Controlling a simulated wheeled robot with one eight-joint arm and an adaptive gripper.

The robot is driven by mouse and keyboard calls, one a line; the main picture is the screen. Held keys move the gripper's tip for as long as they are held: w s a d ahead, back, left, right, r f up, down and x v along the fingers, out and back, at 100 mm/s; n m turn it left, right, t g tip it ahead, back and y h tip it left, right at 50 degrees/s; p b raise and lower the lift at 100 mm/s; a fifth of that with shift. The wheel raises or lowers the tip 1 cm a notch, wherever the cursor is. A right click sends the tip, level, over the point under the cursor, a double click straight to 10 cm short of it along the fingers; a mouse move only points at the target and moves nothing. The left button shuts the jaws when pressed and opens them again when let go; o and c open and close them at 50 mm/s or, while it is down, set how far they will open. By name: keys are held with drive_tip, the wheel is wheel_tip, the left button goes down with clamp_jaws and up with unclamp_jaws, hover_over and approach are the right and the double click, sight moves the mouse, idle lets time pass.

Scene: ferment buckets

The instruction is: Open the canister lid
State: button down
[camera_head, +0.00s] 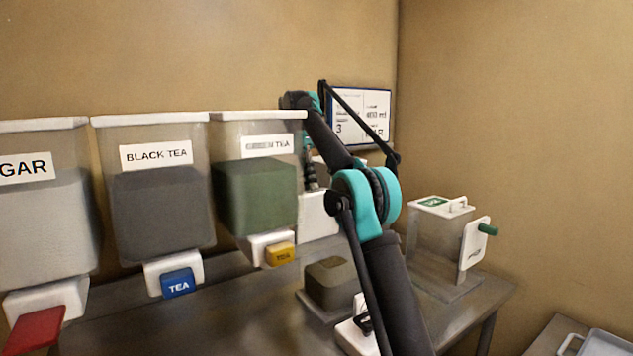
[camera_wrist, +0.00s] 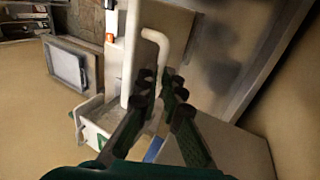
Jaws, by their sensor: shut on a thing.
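In the wrist view my gripper (camera_wrist: 161,84) is closed around the bent end of a white bar handle (camera_wrist: 156,38). The handle belongs to a white lid (camera_wrist: 130,55), which shows nearly edge-on as a long thin strip. In the head view my gripper (camera_head: 311,178) is small and points down behind my elbow, beside the green tea dispenser. The lid under it and most of its canister are hidden there by my arm and the dispenser. I cannot tell whether the lid is seated or lifted.
Dispensers for sugar (camera_head: 45,225), black tea (camera_head: 155,215) and green tea (camera_head: 255,190) stand at the left. A clear box with a white top (camera_head: 440,206) stands right on the table (camera_head: 240,315). A dark container (camera_head: 330,283) sits near the middle. A tray (camera_head: 600,343) lies lower right.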

drive_tip(key=shift+w+a+f, duration=0.3)
drive_tip(key=shift+a+f, duration=0.05)
drive_tip(key=shift+f, duration=0.15)
drive_tip(key=shift+w+a+f, duration=0.3)
drive_tip(key=shift+f, duration=0.15)
drive_tip(key=c, duration=2)
unclamp_jaws()
drive_tip(key=shift+w+f, duration=0.1)
drive_tip(key=shift+w, duration=0.05)
drive_tip(key=shift+o, duration=1.2)
drive_tip(key=shift+w+a+f, duration=0.25)
drive_tip(key=shift+w+f, duration=0.05)
drive_tip(key=shift+o, duration=0.8)
drive_tip(key=shift+s+d+r, duration=0.2)
drive_tip(key=shift+s+r, duration=0.1)
drive_tip(key=shift+d, duration=0.1)
